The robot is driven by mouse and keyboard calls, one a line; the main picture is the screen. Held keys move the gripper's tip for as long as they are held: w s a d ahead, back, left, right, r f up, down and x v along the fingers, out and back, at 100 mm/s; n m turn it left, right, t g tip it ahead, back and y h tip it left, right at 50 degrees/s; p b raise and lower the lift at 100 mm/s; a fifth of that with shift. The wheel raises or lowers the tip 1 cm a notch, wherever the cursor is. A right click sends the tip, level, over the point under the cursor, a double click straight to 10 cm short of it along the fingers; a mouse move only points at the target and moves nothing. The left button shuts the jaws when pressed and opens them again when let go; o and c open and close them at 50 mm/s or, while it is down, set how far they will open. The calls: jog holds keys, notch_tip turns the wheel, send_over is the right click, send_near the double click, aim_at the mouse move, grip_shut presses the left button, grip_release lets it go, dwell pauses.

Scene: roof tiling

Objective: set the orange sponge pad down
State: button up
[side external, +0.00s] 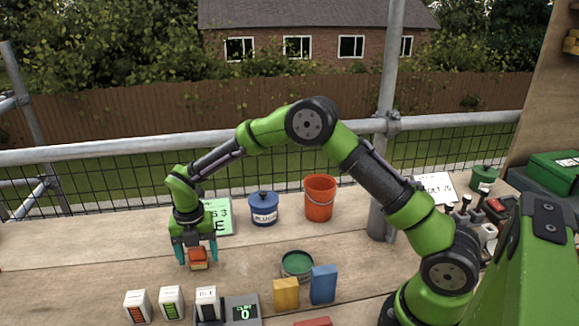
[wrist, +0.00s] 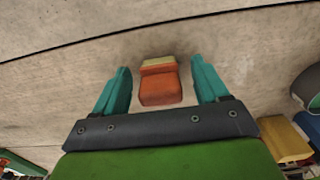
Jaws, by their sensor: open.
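The orange sponge pad (side external: 198,258) sits low between the fingers of my gripper (side external: 197,252) in the side view, over the wooden boards at the left. In the wrist view the orange pad (wrist: 160,84), with a tan strip along its far edge, lies between the two teal fingertips of my gripper (wrist: 163,84). There is a clear gap on both sides, so the fingers are apart and not touching it. The pad appears to rest on the boards (wrist: 60,75).
Several white boxes (side external: 171,303) and a display reading 0 (side external: 243,312) stand in front. A yellow block (side external: 286,294), a blue block (side external: 323,284) and a green-topped tin (side external: 297,264) are to the right. A blue pot (side external: 263,208) and an orange bucket (side external: 319,198) stand behind.

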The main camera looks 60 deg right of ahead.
jog(key=s+d+r+m+t, duration=0.1)
jog(key=s+r+m, duration=0.15)
jog(key=r, duration=0.65)
jog(key=s+r+m, duration=0.2)
jog(key=r+m, duration=0.1)
jog(key=r, duration=0.7)
jog(key=s+d+r+m+t+y, duration=0.1)
jog(key=s+d+r+m+t, duration=0.1)
jog(key=s+m, duration=0.9)
jog(key=s+d+r+m+t+y, duration=0.1)
jog(key=s+d+m+t, duration=0.3)
jog(key=s+m, duration=0.7)
jog(key=r+m, duration=0.1)
jog(key=m, duration=0.2)
jog(key=shift+s+r+m, duration=0.15)
jog(key=shift+s+m, duration=0.05)
jog(key=shift+m, duration=0.15)
